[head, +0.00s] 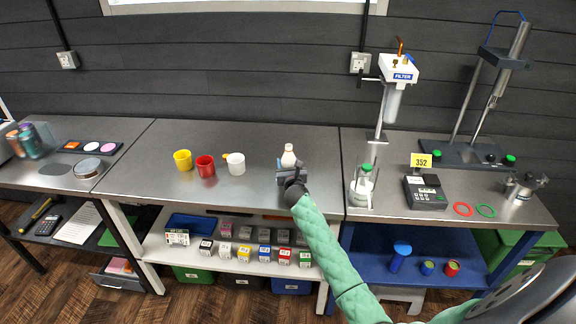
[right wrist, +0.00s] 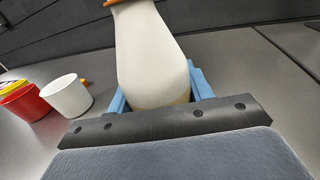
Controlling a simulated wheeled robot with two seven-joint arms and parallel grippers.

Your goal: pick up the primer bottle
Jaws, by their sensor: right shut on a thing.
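The primer bottle, a white bottle (head: 288,155), is on or just above the middle steel table, and I cannot tell which. In the right wrist view the white bottle (right wrist: 148,55) fills the middle, nearly upright, with an orange-brown band near its top edge. My right gripper (head: 290,172) is shut on it, with blue fingers (right wrist: 158,90) on both sides of its lower part. The bottle's base is partly hidden by the gripper. My left gripper is in neither view.
A yellow cup (head: 183,160), a red cup (head: 205,166) and a white cup (head: 236,164) stand left of the bottle. A filter stand (head: 380,120) and a glass jar (head: 363,187) are to the right. The table between the white cup and the bottle is clear.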

